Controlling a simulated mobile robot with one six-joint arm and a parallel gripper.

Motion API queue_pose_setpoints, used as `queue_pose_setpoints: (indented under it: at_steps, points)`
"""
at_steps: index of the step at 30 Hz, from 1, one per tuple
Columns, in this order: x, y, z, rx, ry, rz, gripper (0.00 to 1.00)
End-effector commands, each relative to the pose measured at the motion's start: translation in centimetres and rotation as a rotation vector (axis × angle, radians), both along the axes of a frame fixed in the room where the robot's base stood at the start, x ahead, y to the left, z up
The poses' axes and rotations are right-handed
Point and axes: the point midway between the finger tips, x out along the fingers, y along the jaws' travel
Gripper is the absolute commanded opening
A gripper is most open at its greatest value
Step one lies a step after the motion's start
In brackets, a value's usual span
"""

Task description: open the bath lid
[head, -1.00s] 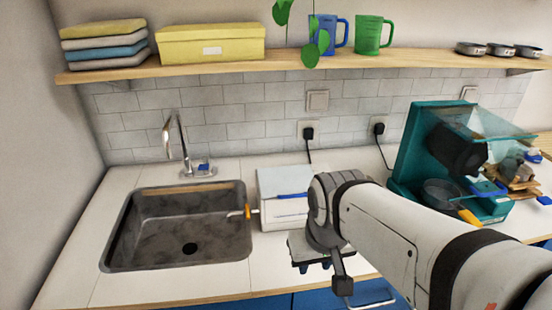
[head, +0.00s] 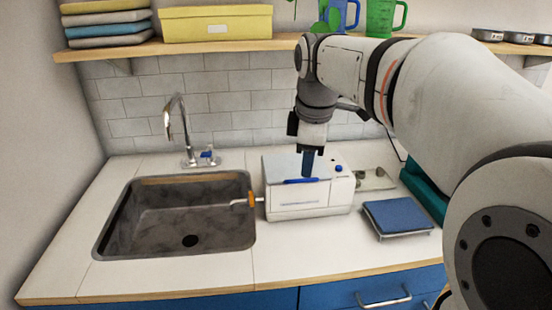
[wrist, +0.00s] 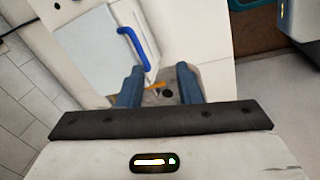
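The bath is a white box (head: 310,204) on the counter just right of the sink. Its pale grey lid (head: 280,166) lies flat and shut on top, with a blue bar handle (head: 300,181) along the front edge. In the wrist view the lid (wrist: 90,45) and the curved blue handle (wrist: 134,46) show at upper left. My gripper (head: 308,172) points down above the lid, close to the handle. In the wrist view its two blue fingers (wrist: 161,72) are spread apart with nothing held between them, and the handle is beside the left finger, not between the fingers.
The sink (head: 180,219) with its tap (head: 176,125) lies to the left. An orange-handled spout (head: 258,200) sticks out of the bath's left side. A blue pad on a rack (head: 397,215) and a small clear tray (head: 375,179) stand to the right. The shelf (head: 220,46) is above.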

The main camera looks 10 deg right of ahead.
Motion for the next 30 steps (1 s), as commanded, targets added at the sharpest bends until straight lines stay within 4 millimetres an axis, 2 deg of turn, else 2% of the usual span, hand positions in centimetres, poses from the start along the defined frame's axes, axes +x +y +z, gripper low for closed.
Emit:
queue_pose_setpoints:
  at_steps: [3,9,21,25,30]
  points:
    - [2.0,0.2,0.3,-0.031,0.005,0.170,0.32]
    - [3.1,0.3,0.5,-0.052,0.009,0.292,0.32]
    - [4.1,0.4,-5.2,-0.053,0.010,0.296,0.32]
    - [4.3,0.4,-6.2,-0.053,0.009,0.296,0.32]
    - [4.4,0.4,-6.6,-0.053,0.008,0.296,0.32]
